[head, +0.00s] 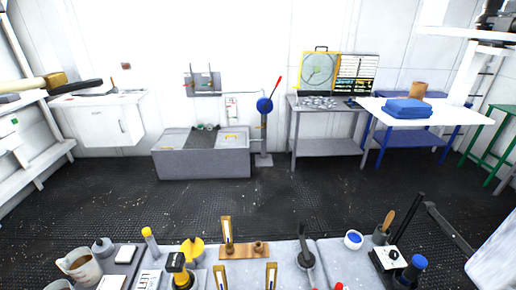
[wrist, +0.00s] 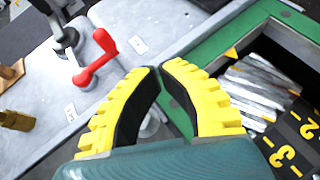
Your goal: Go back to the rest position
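My gripper (wrist: 161,68) shows in the wrist view as two curved yellow fingers with black inner pads. Their tips come together with hardly any gap, and I see nothing held at the tips. I cannot make out the gripper in the head view.
A green-framed box (wrist: 222,38) with silvery packets (wrist: 258,85) lies right of the fingers. The head view shows a cluttered grey worktop (head: 325,255) in front, open dark floor (head: 300,200) beyond, and a grey bench (head: 205,160) at the wall.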

